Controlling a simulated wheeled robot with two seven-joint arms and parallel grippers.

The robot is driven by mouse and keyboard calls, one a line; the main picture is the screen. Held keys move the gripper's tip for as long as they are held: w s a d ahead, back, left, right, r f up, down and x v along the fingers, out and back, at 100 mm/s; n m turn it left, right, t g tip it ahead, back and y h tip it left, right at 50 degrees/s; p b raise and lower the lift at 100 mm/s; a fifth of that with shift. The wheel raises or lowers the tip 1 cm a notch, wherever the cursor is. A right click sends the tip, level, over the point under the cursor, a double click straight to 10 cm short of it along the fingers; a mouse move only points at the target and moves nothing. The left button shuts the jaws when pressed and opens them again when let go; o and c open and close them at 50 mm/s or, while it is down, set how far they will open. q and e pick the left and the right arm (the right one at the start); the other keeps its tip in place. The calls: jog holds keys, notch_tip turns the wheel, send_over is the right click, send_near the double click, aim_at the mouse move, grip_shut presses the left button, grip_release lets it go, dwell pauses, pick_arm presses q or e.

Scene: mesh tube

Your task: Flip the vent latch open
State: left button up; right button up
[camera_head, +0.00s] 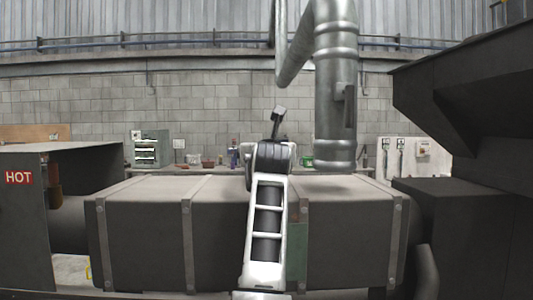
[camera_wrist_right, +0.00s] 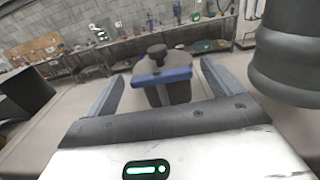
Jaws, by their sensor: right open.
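The grey metal vent pipe (camera_head: 336,75) hangs down right of centre in the head view. A dark upright plate with a small bracket, seemingly the latch (camera_head: 349,106), sits on the pipe's right side. The pipe's flanged lower end also shows at the right edge of the right wrist view (camera_wrist_right: 287,60); I cannot make out the latch there. My right gripper (camera_head: 278,115) is raised left of the pipe, apart from it. In the right wrist view its two fingers (camera_wrist_right: 163,85) are spread. My left gripper is in neither view.
A dark part with a blue bar and knob (camera_wrist_right: 163,77) shows between the fingers; I cannot tell its distance. A strapped grey box (camera_head: 345,225) lies below the pipe. A dark slanted hood (camera_head: 470,90) stands at right, a "HOT" cabinet (camera_head: 22,225) at left.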

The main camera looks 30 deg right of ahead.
jog(key=shift+s+a+f, duration=0.1)
jog(key=shift+s+a, duration=0.1)
jog(key=shift+s, duration=0.1)
pick_arm(q)
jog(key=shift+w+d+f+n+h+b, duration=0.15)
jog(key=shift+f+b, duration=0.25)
jog(key=shift+b, duration=0.7)
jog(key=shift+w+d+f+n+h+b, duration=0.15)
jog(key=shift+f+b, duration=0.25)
jog(key=shift+b, duration=0.7)
pick_arm(e)
jog(key=v, duration=1.5)
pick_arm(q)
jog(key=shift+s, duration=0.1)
